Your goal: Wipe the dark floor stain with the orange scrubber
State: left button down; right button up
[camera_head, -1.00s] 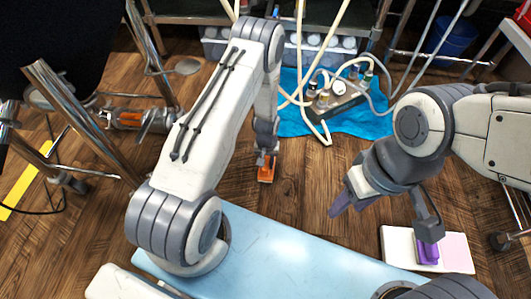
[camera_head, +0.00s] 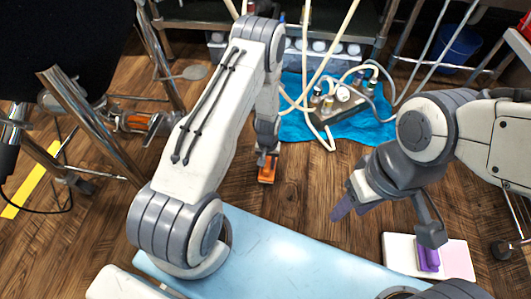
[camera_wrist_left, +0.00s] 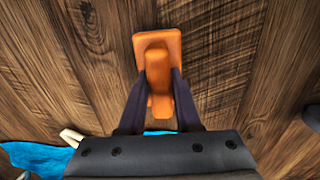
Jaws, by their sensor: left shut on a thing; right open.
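The orange scrubber (camera_head: 267,175) is at the lower end of my left arm, at or just above the wooden floor. My left gripper (camera_head: 267,157) is shut on it. In the left wrist view the scrubber (camera_wrist_left: 158,45) sits between the two dark fingers, its flat pad pointing away over the planks. I cannot make out a distinct dark stain; the wood has dark grain, and the floor under the scrubber and behind my arm is hidden.
A blue sheet (camera_head: 350,122) with hoses and a dark box (camera_head: 338,105) lies behind the scrubber. Metal stand legs (camera_head: 90,115) are at the left. Open floor (camera_head: 310,180) lies right of the scrubber.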

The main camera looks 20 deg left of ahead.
pick_arm(q)
jog(key=shift+s+r+p, duration=0.15)
jog(key=shift+r+p, duration=2.25)
jog(key=shift+r, duration=0.4)
